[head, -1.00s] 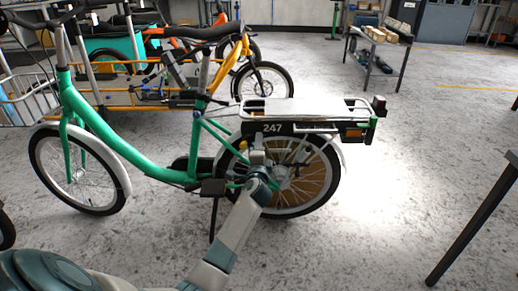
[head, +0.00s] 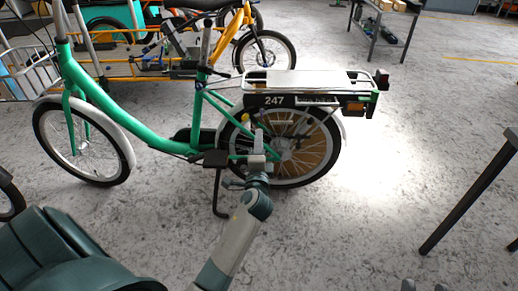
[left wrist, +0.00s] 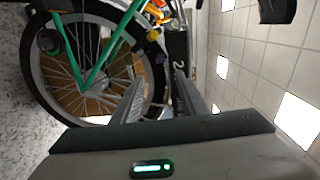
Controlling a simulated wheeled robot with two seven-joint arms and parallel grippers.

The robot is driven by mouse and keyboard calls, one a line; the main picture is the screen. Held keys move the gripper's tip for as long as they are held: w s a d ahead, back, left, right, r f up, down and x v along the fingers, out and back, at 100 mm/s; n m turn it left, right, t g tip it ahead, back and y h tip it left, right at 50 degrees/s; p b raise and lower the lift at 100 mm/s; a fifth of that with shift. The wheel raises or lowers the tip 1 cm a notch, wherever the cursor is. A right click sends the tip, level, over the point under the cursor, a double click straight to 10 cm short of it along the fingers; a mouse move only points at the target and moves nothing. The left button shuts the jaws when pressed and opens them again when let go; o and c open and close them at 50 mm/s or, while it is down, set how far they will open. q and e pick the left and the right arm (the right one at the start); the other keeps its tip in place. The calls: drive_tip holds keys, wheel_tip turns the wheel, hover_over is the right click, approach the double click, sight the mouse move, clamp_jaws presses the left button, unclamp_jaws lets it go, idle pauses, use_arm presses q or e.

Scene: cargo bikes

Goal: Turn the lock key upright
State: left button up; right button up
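The green bike (head: 130,125) stands side-on, with a black box marked 247 (head: 290,101) under its rear rack. I cannot make out the lock key for certain in either view. My left gripper (head: 259,136) is in front of the rear wheel, a little below the box. In the left wrist view its two fingers (left wrist: 158,95) are apart with nothing between them, and the box edge (left wrist: 181,62) shows just beyond them. Only the fingertips of my right gripper (head: 424,286) show at the bottom edge of the head view, apart and empty.
The rear wheel (head: 318,150) and kickstand (head: 217,195) are close to my left arm. A yellow cargo bike (head: 225,45) stands behind. A dark table (head: 480,195) is at the right edge. The floor (head: 375,190) between bike and table is clear.

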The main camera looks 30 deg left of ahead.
use_arm(q)
drive_tip(key=v, duration=0.3)
drive_tip(key=shift+s, duration=0.15)
use_arm(e)
drive_tip(key=shift+s+a+f+g, duration=0.1)
drive_tip(key=shift+a+f+g, duration=0.25)
drive_tip(key=shift+f, duration=0.3)
drive_tip(key=shift+d+r, duration=0.15)
